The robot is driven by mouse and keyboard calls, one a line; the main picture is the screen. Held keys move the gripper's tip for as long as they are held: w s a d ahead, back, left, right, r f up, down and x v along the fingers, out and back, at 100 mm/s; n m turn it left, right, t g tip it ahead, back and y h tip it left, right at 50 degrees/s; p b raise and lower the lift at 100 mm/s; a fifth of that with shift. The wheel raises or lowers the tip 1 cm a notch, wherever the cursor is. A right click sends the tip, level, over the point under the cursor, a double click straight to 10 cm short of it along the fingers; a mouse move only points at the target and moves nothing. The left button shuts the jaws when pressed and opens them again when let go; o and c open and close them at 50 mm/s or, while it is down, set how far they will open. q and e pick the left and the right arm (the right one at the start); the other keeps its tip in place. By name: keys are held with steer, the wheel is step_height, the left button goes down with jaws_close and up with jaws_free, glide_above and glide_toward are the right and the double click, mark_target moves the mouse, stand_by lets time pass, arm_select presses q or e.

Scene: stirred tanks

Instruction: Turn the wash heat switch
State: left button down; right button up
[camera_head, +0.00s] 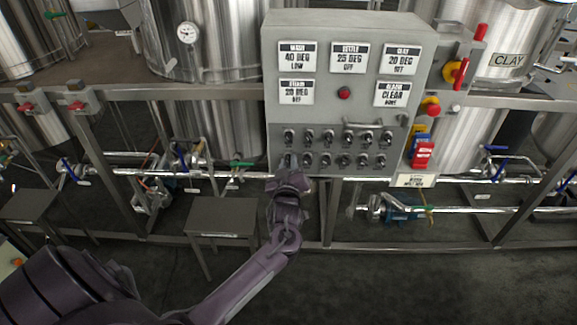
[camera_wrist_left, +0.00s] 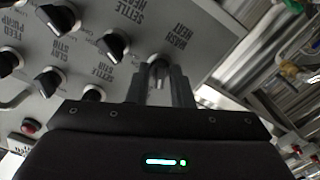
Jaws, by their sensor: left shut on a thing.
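The wash heat switch (camera_wrist_left: 158,62) is a dark knob under the label "WASH HEAT" in the left wrist view. My left gripper (camera_wrist_left: 159,88) has a finger on each side of it and is shut on it. In the head view my left gripper (camera_head: 287,172) reaches up to the lower left corner of the grey control panel (camera_head: 272,90). There the gripper mostly hides the switch, and its exact angle is hard to read. My right gripper is not in view.
The settle heat switch (camera_wrist_left: 112,46) sits close beside the gripper, with several other black knobs around it. A grab bar (camera_head: 375,124) runs above the knob rows. Red and yellow switches (camera_head: 431,106) are at the panel's right side. A small grey table (camera_head: 222,216) stands below.

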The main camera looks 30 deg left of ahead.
arm_select(q)
steer(key=n+b, duration=0.1)
steer(key=n, duration=0.1)
steer(key=n+b, duration=0.1)
steer(key=n, duration=0.1)
steer(key=shift+f+n, duration=0.2)
steer(key=shift+n, duration=0.2)
steer(key=shift+r+n+b, duration=0.1)
steer(key=shift+n+b, duration=0.45)
steer(key=shift+n, duration=0.45)
steer(key=c, duration=1.5)
jaws_free()
steer(key=shift+d, duration=0.1)
